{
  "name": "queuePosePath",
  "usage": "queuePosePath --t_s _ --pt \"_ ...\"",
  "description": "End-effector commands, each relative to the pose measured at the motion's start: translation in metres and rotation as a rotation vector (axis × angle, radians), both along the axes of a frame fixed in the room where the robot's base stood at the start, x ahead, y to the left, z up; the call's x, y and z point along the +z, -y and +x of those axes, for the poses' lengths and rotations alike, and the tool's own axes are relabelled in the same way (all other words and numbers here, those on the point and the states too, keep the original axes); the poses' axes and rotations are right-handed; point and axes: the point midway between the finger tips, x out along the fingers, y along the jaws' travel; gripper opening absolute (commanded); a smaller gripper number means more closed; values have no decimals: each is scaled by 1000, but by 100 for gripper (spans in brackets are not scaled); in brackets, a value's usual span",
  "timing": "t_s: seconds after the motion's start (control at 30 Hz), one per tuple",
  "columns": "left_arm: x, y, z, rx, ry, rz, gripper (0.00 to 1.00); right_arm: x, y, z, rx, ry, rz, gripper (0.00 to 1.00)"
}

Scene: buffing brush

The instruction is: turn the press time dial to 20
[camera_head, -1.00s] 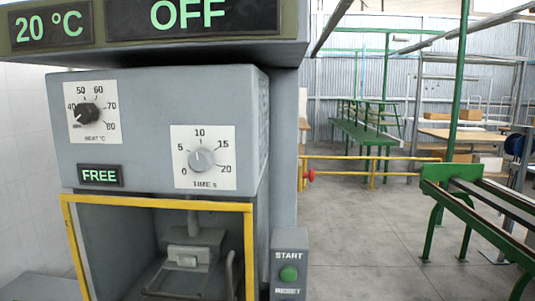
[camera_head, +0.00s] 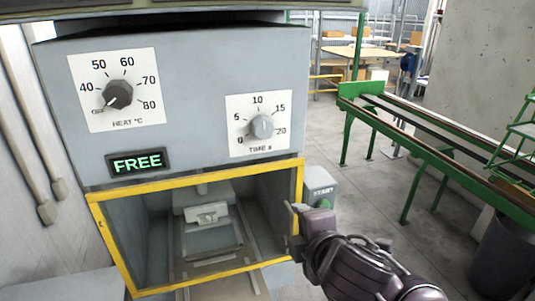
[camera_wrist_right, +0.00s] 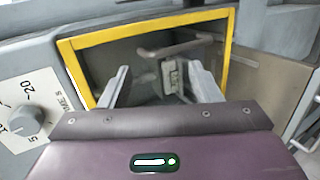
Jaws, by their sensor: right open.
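The press time dial (camera_head: 262,127) is a grey round knob on a white plate (camera_head: 240,149) marked 0, 5, 10, 15, 20 and TIME s. Its pointer looks roughly upward, near 10. My right gripper (camera_head: 291,221) is below and right of the dial, apart from it, by the right post of the yellow frame. The right wrist view shows its two fingers (camera_wrist_right: 160,82) spread with nothing between them; the dial (camera_wrist_right: 25,120) is at the left edge there. My left gripper is not in view.
A black heat dial (camera_head: 117,94) sits left of the time dial, above a lit FREE sign (camera_head: 138,162). The yellow frame (camera_head: 200,172) borders the press opening. The START box (camera_head: 320,186) is close behind my right gripper. Green rails (camera_head: 430,150) stand farther right.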

Motion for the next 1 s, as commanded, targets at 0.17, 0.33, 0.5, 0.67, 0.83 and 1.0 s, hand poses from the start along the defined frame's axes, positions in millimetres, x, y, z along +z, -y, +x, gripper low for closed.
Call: queuePosePath --t_s 0.17,0.33,0.5,0.67,0.83,1.0 --pt "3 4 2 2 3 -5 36 92 -26 -9 235 368 -479 57" --pt "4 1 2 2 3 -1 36 141 -38 -17 352 610 -912 57" --pt "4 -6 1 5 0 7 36 164 -40 -21 387 725 -1178 57" --pt "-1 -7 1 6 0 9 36 168 -41 -17 397 754 -1260 57" --pt "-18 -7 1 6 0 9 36 166 -47 2 394 754 -1261 57" --pt "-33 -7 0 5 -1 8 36 167 -55 27 394 753 -1259 57"
